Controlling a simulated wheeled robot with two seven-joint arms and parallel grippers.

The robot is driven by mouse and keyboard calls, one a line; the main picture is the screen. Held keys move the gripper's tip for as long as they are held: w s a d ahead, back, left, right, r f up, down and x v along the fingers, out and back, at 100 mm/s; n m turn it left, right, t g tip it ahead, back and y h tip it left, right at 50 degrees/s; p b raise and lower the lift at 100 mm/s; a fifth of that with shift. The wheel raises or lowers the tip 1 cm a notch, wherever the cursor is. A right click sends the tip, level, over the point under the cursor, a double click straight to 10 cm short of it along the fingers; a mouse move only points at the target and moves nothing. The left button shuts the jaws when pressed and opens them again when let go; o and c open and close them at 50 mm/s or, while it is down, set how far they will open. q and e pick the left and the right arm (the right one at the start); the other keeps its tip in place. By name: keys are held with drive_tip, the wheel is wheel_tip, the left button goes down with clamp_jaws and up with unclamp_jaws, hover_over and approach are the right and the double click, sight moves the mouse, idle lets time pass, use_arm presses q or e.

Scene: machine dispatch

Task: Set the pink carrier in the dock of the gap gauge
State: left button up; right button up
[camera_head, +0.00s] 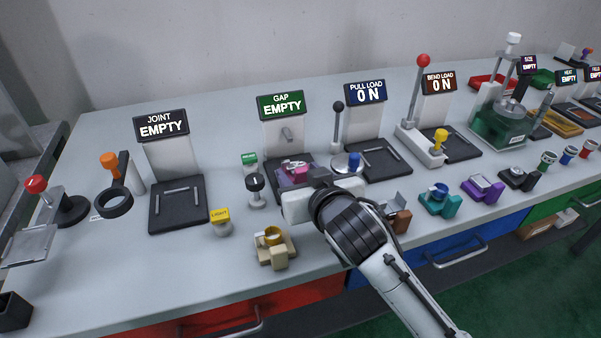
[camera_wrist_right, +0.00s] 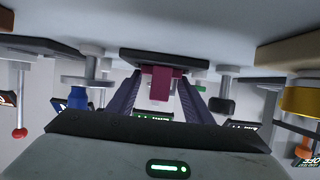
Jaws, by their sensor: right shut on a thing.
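The gap gauge has a green display (camera_head: 281,104) reading GAP EMPTY, a grey nozzle below it and a dark dock plate (camera_head: 279,190) at its foot. My right gripper (camera_head: 294,174) is shut on the pink carrier (camera_head: 296,166), over the dock plate. In the right wrist view, which is upside down, the pink carrier (camera_wrist_right: 161,74) shows between the two fingers (camera_wrist_right: 159,88), close to the dark plate (camera_wrist_right: 190,62). Whether the carrier touches the plate cannot be told. My gripper hides part of the dock. My left gripper is not in view.

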drive_tip(key=shift+f, duration=0.15)
drive_tip(key=o, duration=1.1)
drive_tip(key=shift+f, duration=0.15)
drive_tip(key=shift+r, duration=0.4)
drive_tip(key=shift+s, duration=0.35)
drive_tip(key=v, duration=1.1)
drive_tip(key=shift+s+d+r+p, duration=0.1)
drive_tip(key=shift+d+r+p, duration=0.1)
drive_tip(key=shift+r+p, duration=0.1)
